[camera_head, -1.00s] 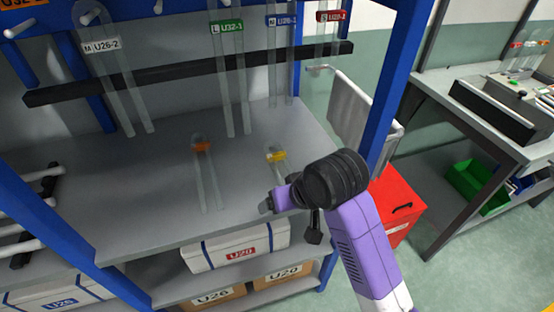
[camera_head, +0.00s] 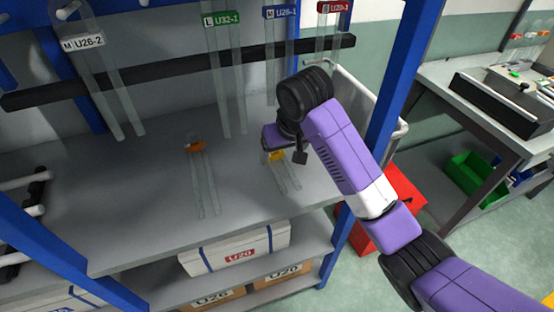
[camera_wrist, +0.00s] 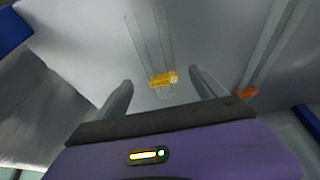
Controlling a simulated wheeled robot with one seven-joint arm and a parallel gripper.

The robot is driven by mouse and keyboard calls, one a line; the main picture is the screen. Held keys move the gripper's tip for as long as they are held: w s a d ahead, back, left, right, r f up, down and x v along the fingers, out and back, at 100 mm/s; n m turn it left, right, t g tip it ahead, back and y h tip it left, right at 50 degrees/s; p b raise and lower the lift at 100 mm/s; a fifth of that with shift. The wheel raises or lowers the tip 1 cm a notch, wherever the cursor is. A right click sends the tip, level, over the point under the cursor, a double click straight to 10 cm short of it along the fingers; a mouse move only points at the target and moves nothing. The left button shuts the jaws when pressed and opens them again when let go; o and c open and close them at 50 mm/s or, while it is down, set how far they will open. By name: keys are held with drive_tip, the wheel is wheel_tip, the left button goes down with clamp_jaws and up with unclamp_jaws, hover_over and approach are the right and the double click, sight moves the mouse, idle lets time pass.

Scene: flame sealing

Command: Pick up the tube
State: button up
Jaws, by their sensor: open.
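A clear U-shaped tube with a yellow tag (camera_head: 278,156) lies on the grey shelf, partly hidden by my arm in the head view. In the wrist view this yellow-tagged tube (camera_wrist: 163,80) shows its bend between my fingers, its legs running away from me. My gripper (camera_wrist: 162,88) is open, a finger on each side of the bend and nothing held. In the head view my gripper (camera_head: 277,138) is over the tube, its fingers mostly hidden. A second clear U-tube with an orange tag (camera_head: 195,147) lies to the left; it also shows in the wrist view (camera_wrist: 247,91).
Several labelled U-tubes hang along a black bar (camera_head: 185,73) at the back of the shelf. A blue post (camera_head: 395,80) stands at the shelf's right.

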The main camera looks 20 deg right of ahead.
sight(275, 155)
drive_tip(key=shift+w, duration=1.25)
drive_tip(key=shift+x, duration=2.55)
drive_tip(key=shift+w, duration=0.15)
drive_tip(key=c, duration=1.5)
